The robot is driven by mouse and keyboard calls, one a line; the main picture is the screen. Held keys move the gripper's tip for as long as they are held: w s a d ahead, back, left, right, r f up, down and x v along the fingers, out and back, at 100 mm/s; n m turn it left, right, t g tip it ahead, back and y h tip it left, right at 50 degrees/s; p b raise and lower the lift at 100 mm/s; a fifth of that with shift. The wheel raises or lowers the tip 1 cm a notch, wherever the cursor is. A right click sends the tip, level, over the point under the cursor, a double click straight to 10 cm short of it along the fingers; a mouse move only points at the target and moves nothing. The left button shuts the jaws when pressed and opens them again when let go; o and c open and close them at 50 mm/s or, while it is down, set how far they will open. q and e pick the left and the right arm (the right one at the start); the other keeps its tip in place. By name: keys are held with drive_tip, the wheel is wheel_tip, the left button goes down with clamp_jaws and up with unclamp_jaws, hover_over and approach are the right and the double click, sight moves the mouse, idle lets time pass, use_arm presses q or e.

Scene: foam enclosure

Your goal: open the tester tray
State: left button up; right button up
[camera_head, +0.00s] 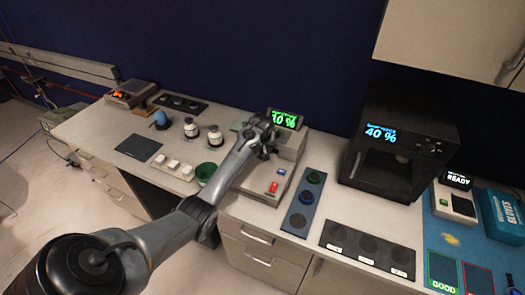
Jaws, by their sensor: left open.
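My left gripper (262,134) is over the grey bench device (287,157) with a green lit display (285,119). Its jaws are open and small in the view; whether they touch the device I cannot tell. The arm hides the device's left side. The device has red and blue buttons (276,186) on its front. A smaller grey-white device (453,199) on the right shows "READY". Neither has a tray that I can clearly make out as the tester tray. My right gripper is not in view.
A black machine (395,150) reading 40 % stands to the right. A blue strip with round pads (304,200) and a dark mat (367,247) lie in front.

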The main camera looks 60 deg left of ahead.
use_arm(q)
drive_tip(key=shift+x, duration=1.3)
clamp_jaws()
